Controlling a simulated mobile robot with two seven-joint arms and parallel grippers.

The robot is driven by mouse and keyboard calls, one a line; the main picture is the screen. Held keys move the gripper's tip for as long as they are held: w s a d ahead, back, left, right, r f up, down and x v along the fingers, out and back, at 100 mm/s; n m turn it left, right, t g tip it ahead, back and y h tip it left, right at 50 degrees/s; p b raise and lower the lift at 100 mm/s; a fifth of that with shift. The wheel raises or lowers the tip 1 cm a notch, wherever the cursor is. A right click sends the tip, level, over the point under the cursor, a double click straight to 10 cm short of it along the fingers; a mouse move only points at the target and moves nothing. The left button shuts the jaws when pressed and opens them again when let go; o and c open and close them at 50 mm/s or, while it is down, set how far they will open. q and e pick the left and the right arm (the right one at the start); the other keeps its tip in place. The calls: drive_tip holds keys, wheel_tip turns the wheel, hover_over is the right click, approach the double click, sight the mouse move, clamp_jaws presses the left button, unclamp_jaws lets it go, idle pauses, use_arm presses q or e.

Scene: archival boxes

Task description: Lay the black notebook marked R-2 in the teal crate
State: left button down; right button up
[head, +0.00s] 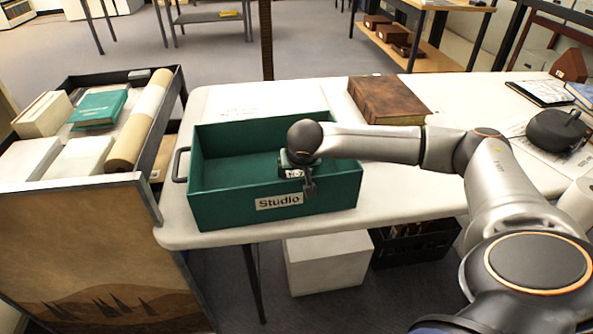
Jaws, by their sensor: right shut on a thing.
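The teal crate (225,205) stands on the white table, with a white "Studio" label on its front wall. My right gripper (309,186) reaches over the crate's right part from the right. It is shut on a small dark thing with a white label (293,173), which I take for the black notebook. Its marking is too small to read and the gripper hides much of it. It is at the crate, inside or just above the opening; I cannot tell whether it touches the floor. The visible left part of the crate floor is bare. My left gripper is not in view.
A brown box (388,98) lies behind the crate. A dark flat item (543,92) and a black rounded object (557,129) are at the right. A cart (172,108) with boxes, a teal book (98,108) and a paper roll (140,120) stands close at the left.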

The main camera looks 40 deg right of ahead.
drive_tip(key=shift+f, duration=0.15)
drive_tip(key=o, duration=1.2)
drive_tip(key=shift+r, duration=0.35)
drive_tip(key=p+v, duration=0.1)
drive_tip(key=v, duration=1)
drive_tip(key=shift+s+r+p, duration=0.2)
drive_tip(key=shift+r+p, duration=0.05)
drive_tip(key=shift+p, duration=0.05)
drive_tip(key=shift+a, duration=0.1)
